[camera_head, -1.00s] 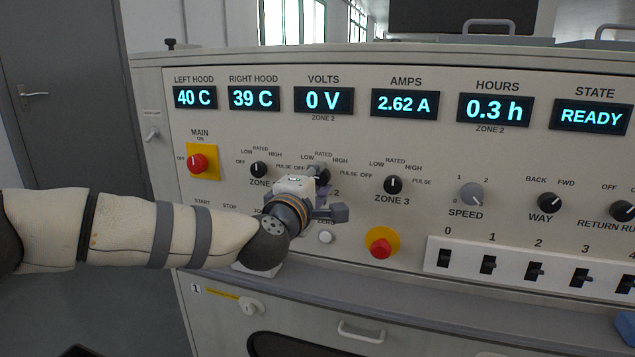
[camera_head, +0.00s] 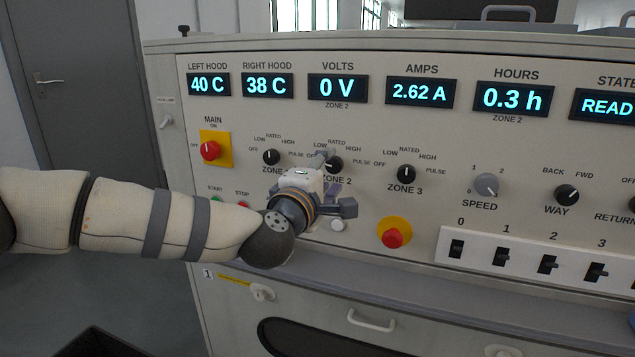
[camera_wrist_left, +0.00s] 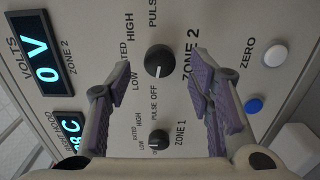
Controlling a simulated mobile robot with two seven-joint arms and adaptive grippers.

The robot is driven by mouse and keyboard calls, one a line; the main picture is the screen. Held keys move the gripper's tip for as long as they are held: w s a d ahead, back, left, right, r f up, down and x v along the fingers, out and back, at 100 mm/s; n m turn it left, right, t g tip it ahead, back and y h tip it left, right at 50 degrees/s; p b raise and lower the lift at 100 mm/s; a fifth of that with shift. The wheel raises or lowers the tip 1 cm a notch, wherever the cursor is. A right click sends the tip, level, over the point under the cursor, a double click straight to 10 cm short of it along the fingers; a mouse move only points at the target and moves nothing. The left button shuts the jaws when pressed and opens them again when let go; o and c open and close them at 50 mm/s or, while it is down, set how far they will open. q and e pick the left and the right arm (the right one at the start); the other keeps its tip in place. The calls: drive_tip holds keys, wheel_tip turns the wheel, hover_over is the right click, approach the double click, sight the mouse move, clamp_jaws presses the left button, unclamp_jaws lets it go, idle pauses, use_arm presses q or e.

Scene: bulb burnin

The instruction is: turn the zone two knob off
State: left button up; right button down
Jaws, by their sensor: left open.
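The zone two knob (camera_head: 334,164) is a black round knob on the beige panel, partly behind my left gripper in the head view. In the left wrist view the knob (camera_wrist_left: 158,61) is clear, and its white mark points down in the picture, toward the OFF label (camera_wrist_left: 153,110). My left gripper (camera_head: 335,184) is in front of the panel. Its two purple-grey fingers (camera_wrist_left: 162,70) are open, one on either side of the knob in the wrist view, with a gap on both sides. No contact with the knob shows. My right gripper is not seen.
Zone 1 (camera_head: 271,157) and zone 3 (camera_head: 407,173) knobs flank it. A white button (camera_head: 338,225) and a red button on yellow (camera_head: 393,238) sit below. The volts display (camera_head: 338,88) reads 0 V for zone 2. A ledge runs below the panel.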

use_arm(q)
drive_tip(key=v, duration=0.9)
drive_tip(key=shift+s, duration=0.3)
drive_tip(key=shift+a, duration=0.1)
